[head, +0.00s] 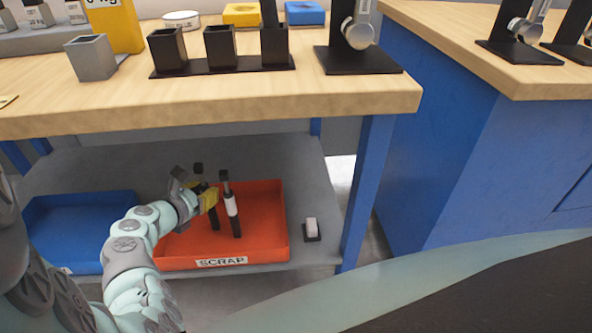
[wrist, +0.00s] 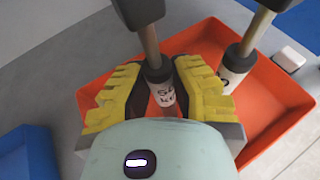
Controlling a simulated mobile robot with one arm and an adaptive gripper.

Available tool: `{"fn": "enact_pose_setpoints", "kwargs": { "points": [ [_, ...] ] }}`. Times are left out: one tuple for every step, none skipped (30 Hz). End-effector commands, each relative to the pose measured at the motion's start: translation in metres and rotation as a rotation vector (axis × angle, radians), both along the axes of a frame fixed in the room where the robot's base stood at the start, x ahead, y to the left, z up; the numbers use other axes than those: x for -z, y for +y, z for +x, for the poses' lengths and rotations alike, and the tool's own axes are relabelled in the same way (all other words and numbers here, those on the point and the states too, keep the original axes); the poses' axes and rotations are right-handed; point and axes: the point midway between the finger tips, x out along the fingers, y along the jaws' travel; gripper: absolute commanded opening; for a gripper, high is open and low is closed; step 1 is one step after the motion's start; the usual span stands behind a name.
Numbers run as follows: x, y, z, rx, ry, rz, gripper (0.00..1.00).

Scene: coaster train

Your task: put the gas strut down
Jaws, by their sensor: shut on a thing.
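My gripper (head: 208,198) is over the red bin labelled SCRAP (head: 270,220) on the lower shelf. Its yellow fingers (wrist: 158,92) are shut on a gas strut (wrist: 160,88), a dark rod with a white, lettered label, seen between them in the wrist view. In the head view the held strut's dark lower end (head: 214,221) shows below the fingers, close to upright. Whether it touches the bin floor cannot be told. A second strut (head: 231,203), black with a white band, stands nearly upright in the same bin, just right of the held one; it also shows in the wrist view (wrist: 236,65).
A blue bin (head: 75,215) is left of the red bin. A small white block on a dark base (head: 311,228) is at its right. The wooden worktop (head: 300,98) overhangs the shelf, with black holders (head: 222,50) on it. A blue table leg (head: 365,185) is at the right.

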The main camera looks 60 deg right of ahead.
Motion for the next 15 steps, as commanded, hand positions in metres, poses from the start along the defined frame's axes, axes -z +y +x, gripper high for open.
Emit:
{"fn": "enact_pose_setpoints", "kwargs": {
  "points": [
    [-0.0029, -0.0015, -0.0003, 0.003, -0.002, -0.004, 0.0],
    [-0.003, -0.0016, -0.0003, 0.003, -0.002, -0.004, 0.0],
    [-0.003, -0.0015, -0.0004, 0.003, -0.002, -0.004, 0.0],
    [-0.0028, -0.0015, -0.0003, 0.002, -0.002, -0.004, 0.0],
    [-0.0021, -0.0013, -0.0003, 0.002, -0.002, -0.004, 0.0],
    [-0.0008, -0.0012, -0.0001, 0.001, -0.001, -0.004, 0.0],
    [0.0003, -0.001, 0.0, 0.001, -0.001, -0.003, 0.0],
    [0.0012, -0.0009, 0.0001, 0.0, -0.002, -0.003, 0.0],
    [0.0024, -0.0007, 0.0005, -0.001, -0.002, -0.003, 0.0],
    [0.002, -0.0004, 0.0003, 0.0, -0.004, -0.001, 0.27],
    [0.0019, -0.0003, 0.0004, 0.0, -0.004, -0.001, 0.3],
    [0.002, -0.0002, 0.0004, 0.0, -0.003, 0.0, 0.34],
    [0.002, -0.0001, 0.0004, 0.0, -0.002, 0.0, 0.37],
    [0.002, 0.0, 0.0005, -0.001, -0.003, 0.0, 0.4],
    [0.0021, 0.0001, 0.0005, -0.001, -0.003, 0.0, 0.44]
  ]
}}
